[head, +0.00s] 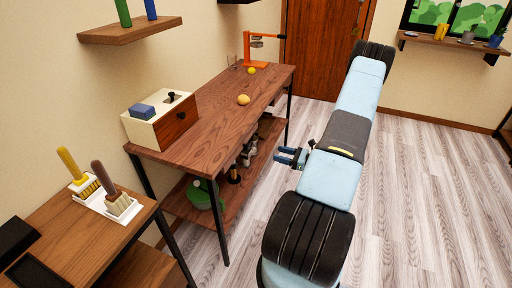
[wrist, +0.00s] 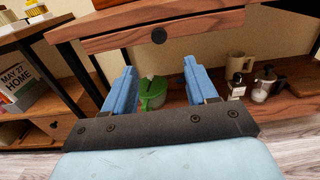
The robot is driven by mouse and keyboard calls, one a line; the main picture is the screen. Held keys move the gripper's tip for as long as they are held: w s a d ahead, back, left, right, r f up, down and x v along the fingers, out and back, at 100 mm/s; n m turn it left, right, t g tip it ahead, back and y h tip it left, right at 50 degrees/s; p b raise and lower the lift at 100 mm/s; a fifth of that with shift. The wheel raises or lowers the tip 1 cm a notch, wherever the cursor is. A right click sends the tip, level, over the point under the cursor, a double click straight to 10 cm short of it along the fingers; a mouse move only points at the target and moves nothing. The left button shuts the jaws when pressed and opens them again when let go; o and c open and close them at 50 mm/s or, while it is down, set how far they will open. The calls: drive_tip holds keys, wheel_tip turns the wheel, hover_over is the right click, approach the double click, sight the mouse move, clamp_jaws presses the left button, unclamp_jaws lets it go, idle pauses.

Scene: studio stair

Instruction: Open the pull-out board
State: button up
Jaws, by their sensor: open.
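The pull-out board (wrist: 205,27) shows in the wrist view as a wooden front just under the tabletop, with a round dark knob (wrist: 158,35). It looks pushed in, close to the table edge. I cannot make it out in the head view. My gripper (wrist: 159,72) is open and empty; its two blue fingers point toward the table, below and short of the knob, with nothing between them. In the head view my gripper (head: 290,156) is beside the long table's front, apart from it.
The long table (head: 222,106) carries a drawer box (head: 143,131), a yellow round item (head: 243,100) and an orange stand (head: 259,65). The floor (head: 425,170) at right is clear.

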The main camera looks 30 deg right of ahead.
sight(249, 146)
drive_tip(key=x, duration=1.3)
drive_tip(key=shift+w+a, duration=0.2)
drive_tip(key=shift+c, duration=0.4)
